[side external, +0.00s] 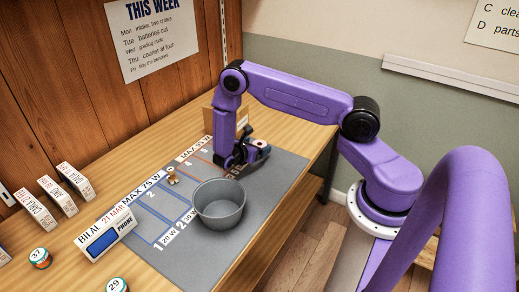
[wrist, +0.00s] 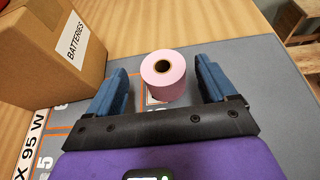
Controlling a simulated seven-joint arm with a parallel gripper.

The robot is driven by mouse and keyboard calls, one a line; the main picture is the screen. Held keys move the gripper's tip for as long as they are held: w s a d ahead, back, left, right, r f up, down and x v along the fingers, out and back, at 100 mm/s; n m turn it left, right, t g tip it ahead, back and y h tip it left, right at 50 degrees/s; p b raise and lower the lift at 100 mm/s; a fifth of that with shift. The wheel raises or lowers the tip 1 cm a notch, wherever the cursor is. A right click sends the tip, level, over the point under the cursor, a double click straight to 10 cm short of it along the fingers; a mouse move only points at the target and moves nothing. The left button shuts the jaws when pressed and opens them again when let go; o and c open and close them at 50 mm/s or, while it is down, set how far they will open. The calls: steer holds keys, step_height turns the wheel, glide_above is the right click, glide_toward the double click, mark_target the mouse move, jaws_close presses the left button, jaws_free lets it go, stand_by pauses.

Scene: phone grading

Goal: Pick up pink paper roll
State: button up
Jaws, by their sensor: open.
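The pink paper roll (wrist: 163,86) stands on the grey mat (wrist: 285,120) in the wrist view, with its dark core hole facing up. My gripper (wrist: 163,82) is open, with one blue finger on the left of the roll and the other on the right. Gaps show between the roll and both fingers. I cannot tell how high the fingertips are above the mat.
A cardboard box labelled BATTERIES (wrist: 52,45) stands close to the left finger. A grey bucket (side external: 219,204) and a small brown-and-white object (side external: 172,176) are on the mat.

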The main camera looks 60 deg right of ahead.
mark_target(262, 144)
steer(key=x, duration=0.5)
steer(key=shift+s+f, duration=0.1)
steer(key=shift+s, duration=0.15)
steer(key=c, duration=1.1)
